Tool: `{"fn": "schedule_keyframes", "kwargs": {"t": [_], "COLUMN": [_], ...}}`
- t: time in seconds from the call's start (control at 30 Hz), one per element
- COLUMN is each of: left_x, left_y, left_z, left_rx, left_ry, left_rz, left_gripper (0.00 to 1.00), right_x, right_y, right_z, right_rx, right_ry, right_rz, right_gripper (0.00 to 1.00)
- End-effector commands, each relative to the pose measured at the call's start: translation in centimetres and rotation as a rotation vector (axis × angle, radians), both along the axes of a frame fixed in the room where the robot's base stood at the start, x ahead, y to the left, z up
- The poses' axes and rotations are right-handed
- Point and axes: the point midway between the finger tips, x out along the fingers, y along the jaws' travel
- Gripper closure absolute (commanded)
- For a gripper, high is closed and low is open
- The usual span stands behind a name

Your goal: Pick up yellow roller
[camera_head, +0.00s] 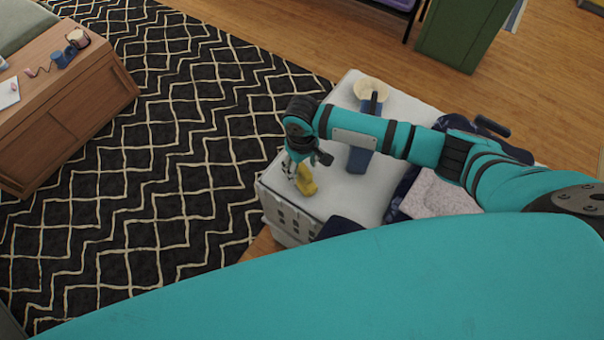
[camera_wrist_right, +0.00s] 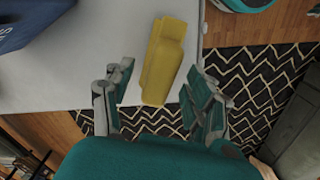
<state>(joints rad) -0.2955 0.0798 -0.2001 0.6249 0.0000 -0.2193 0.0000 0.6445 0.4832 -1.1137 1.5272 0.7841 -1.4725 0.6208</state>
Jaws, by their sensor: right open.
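The yellow roller (camera_head: 306,181) lies on the white surface (camera_head: 345,202) near its left edge in the head view. My right gripper (camera_head: 293,172) is above and beside it, pointing down. In the right wrist view the yellow roller (camera_wrist_right: 162,62) lies ahead of and between the fingers of my open right gripper (camera_wrist_right: 158,92). My left gripper is not in view.
A patterned rug (camera_head: 170,150) and a wooden cabinet (camera_head: 70,110) are to the left.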

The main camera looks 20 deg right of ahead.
Motion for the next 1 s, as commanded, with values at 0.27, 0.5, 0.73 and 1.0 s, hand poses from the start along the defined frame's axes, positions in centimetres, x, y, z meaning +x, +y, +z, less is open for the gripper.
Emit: {"fn": "schedule_keyframes", "kwargs": {"t": [0.27,0.5,0.73,1.0], "left_x": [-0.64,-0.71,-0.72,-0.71], "left_y": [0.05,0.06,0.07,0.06], "left_z": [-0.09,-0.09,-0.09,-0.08], "left_rx": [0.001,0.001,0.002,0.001], "left_ry": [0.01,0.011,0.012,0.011], "left_rz": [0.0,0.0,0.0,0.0], "left_gripper": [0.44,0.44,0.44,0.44], "right_x": [0.01,0.0,-0.01,0.02], "right_y": [0.01,0.01,0.0,0.0], "right_z": [-1.22,-1.2,-1.19,-1.15], "right_rx": [0.001,0.0,0.0,0.0], "right_ry": [-0.002,-0.001,-0.001,-0.001], "right_rz": [0.001,0.0,0.0,0.0], "right_gripper": [0.44,0.65,0.95,1.0]}}
